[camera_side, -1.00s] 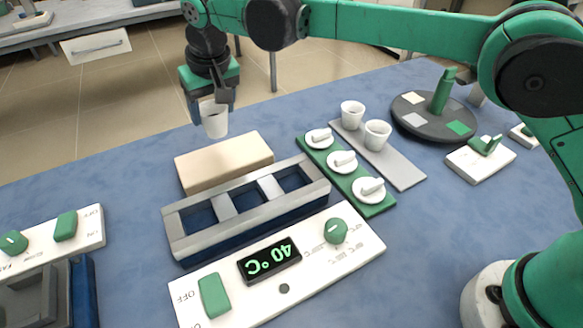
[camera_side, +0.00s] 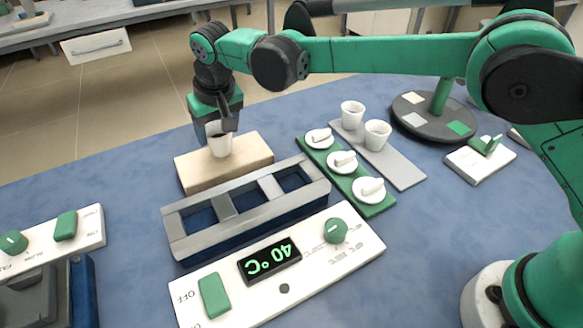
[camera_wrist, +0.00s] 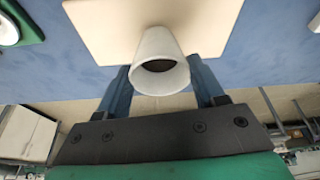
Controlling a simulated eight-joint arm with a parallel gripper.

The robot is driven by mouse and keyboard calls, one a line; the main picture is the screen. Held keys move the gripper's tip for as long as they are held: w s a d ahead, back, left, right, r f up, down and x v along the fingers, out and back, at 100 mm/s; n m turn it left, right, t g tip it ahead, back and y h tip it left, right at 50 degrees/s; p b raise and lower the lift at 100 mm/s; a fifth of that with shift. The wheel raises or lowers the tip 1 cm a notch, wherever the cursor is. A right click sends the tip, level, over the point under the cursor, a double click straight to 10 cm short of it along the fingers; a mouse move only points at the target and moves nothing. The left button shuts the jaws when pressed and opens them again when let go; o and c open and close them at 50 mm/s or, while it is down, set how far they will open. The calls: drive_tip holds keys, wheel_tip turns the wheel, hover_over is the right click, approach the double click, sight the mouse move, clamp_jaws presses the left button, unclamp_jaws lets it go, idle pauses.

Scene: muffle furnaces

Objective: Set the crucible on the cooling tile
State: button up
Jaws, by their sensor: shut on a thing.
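A white crucible (camera_side: 220,145) is held upright by my gripper (camera_side: 222,130). In the wrist view the crucible (camera_wrist: 160,62) sits between the two fingers of my gripper (camera_wrist: 160,75), with its dark open mouth toward the camera. The cooling tile (camera_side: 250,166) is a thick beige block on the blue bench. The tile (camera_wrist: 95,30) also shows behind the crucible in the wrist view.
A metal-topped block (camera_side: 245,207) with square openings lies in front of the tile. Right of it are a green strip with lids (camera_side: 341,160) and a grey strip with two white crucibles (camera_side: 377,135). A control panel (camera_side: 275,268) reads 40 °C.

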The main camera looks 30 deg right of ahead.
drive_tip(key=shift+f, duration=0.25)
drive_tip(key=shift+f, duration=0.25)
drive_tip(key=o, duration=1.5)
drive_tip(key=shift+c, duration=0.2)
drive_tip(key=shift+r, duration=3.95)
